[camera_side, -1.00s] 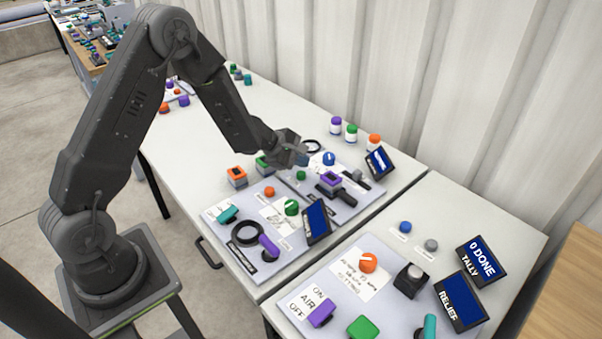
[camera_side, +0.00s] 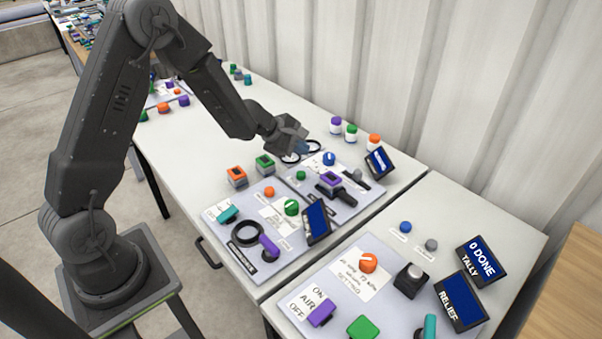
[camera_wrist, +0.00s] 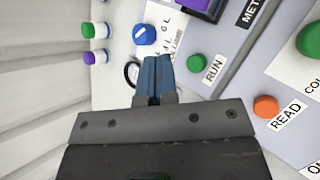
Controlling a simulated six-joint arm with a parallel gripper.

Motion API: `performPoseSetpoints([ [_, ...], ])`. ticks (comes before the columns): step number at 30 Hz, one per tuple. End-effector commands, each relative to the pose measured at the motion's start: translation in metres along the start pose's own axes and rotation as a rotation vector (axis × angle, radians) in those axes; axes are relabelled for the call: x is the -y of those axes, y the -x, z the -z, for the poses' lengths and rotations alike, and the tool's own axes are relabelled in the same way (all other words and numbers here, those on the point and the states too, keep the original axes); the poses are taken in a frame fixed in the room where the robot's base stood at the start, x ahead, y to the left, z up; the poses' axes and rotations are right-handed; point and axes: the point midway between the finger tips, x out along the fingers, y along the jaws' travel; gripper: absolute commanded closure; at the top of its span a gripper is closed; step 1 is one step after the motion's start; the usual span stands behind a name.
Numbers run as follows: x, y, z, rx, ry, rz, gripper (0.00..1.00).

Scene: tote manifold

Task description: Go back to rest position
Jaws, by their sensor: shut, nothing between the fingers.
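My gripper (camera_side: 302,148) is raised above the white table (camera_side: 185,130), behind the far control panel. In the wrist view its blue fingers (camera_wrist: 155,80) are together with nothing between them. A green button marked RUN (camera_wrist: 197,63) shows to the right of the fingers in that view, and a blue knob (camera_wrist: 145,33) shows above them. A dark ring (camera_wrist: 131,73) lies just left of the fingers, partly hidden by them. The gripper appears clear of the panel and touches nothing that I can see.
Orange (camera_side: 237,176) and green (camera_side: 265,164) blocks stand beside the panel. Small capped jars (camera_side: 351,132) stand near the corrugated wall (camera_side: 400,70). Tilted screens (camera_side: 316,221) rise from the panels. A nearer panel holds an orange knob (camera_side: 368,262) and a TALLY screen (camera_side: 482,262).

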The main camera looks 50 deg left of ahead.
Motion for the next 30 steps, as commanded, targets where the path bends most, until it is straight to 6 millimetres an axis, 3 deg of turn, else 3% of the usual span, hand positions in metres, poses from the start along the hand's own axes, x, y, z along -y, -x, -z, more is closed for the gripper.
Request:
performPoseSetpoints([
  [4, -0.001, 0.001, -0.002, 0.004, -0.008, 0.0, 1.0],
  [7, -0.005, 0.011, -0.02, 0.033, -0.07, 0.001, 1.0],
  [11, -0.01, 0.043, -0.073, 0.114, -0.28, 0.017, 1.0],
  [14, -0.001, 0.08, -0.121, 0.182, -0.505, 0.045, 1.0],
  [18, 0.028, 0.133, -0.172, 0.243, -0.829, 0.1, 1.0],
  [21, 0.057, 0.169, -0.194, 0.254, -1.057, 0.148, 1.0],
  [26, 0.104, 0.223, -0.203, 0.208, -1.408, 0.236, 1.0],
  [30, 0.139, 0.261, -0.188, 0.101, -1.678, 0.32, 1.0],
])
